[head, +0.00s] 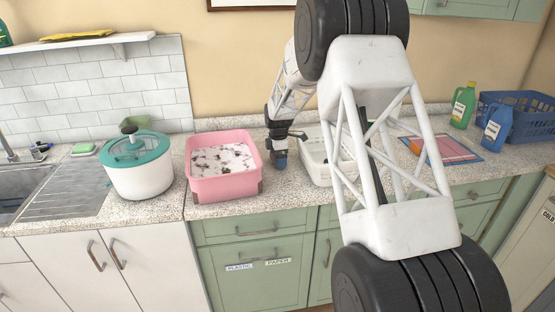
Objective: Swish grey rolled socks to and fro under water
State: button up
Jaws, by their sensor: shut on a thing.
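A pink basin (220,187) stands on the speckled counter. It holds water with white foam and dark patches (222,159) on top. My gripper (280,157) is just right of the basin's right wall, pointing down, outside the basin in the picture. It is shut on a small dark blue-grey thing (280,163), too small here to tell whether this is the grey rolled socks. No other grey rolled socks show. The foam hides what lies under the water.
A white pot with a teal lid (138,178) stands left of the basin, beside the sink drainer (62,192). A white basket (316,170) is at right, partly hidden by my arm. Bottles (463,105) and a blue crate (530,122) stand farther right.

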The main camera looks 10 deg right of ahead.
jog(key=shift+r, duration=0.15)
jog(key=shift+r, duration=1.55)
jog(key=shift+s+r, duration=0.15)
jog(key=shift+s, duration=0.2)
jog(key=s, duration=0.5)
jog(key=s+r, duration=0.1)
jog(key=s, duration=0.9)
jog(key=shift+s+r, duration=0.15)
jog(key=shift+s, duration=0.05)
jog(key=shift+w+r, duration=0.1)
jog(key=shift+w, duration=0.05)
